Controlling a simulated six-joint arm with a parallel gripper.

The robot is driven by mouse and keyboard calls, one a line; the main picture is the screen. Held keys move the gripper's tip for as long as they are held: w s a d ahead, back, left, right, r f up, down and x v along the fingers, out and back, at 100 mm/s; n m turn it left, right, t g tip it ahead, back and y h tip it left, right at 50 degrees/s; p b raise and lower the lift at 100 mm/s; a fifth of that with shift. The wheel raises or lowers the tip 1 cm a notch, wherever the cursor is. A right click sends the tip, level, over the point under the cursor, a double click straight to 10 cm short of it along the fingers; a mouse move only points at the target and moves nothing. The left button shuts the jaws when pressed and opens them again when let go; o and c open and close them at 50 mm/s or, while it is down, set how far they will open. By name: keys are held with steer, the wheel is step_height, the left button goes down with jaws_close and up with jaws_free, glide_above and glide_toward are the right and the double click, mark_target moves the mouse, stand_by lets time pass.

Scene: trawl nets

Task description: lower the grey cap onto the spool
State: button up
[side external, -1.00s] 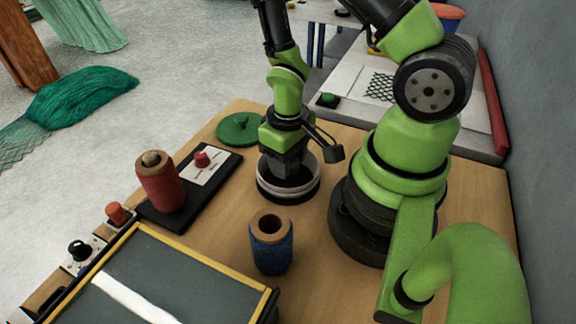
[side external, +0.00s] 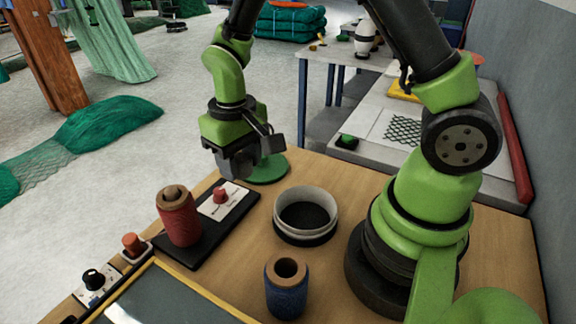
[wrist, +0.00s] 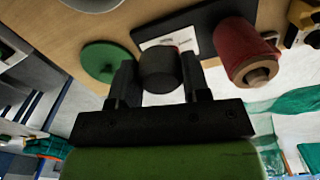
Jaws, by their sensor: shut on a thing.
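The grey cap (wrist: 160,70), a short dark cylinder, is between my two fingers in the wrist view. My gripper (side external: 236,170) is shut on it and held up over the far end of the black board; in the side view the cap cannot be told apart from the dark fingers. The red spool (side external: 179,217) stands upright on the board, nearer the side camera than my gripper. It also shows in the wrist view (wrist: 238,45), to the right of the cap and apart from it. Its top shows a wooden core.
A black board (side external: 200,243) carries a white plate with a red button (side external: 221,194). A green disc (side external: 266,169) lies behind my gripper. A white-rimmed round dish (side external: 306,196) and a blue spool (side external: 286,290) stand on the wooden table to the right.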

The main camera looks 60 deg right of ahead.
step_height(320, 180, up, 4)
steer(key=r, duration=0.1)
glide_above(170, 189)
steer(key=shift+d+f, duration=0.1)
steer(key=shift+f, duration=1.55)
steer(key=shift+f, duration=0.25)
steer(key=shift+f, duration=0.4)
steer(key=o, duration=1)
steer(key=shift+r, duration=0.1)
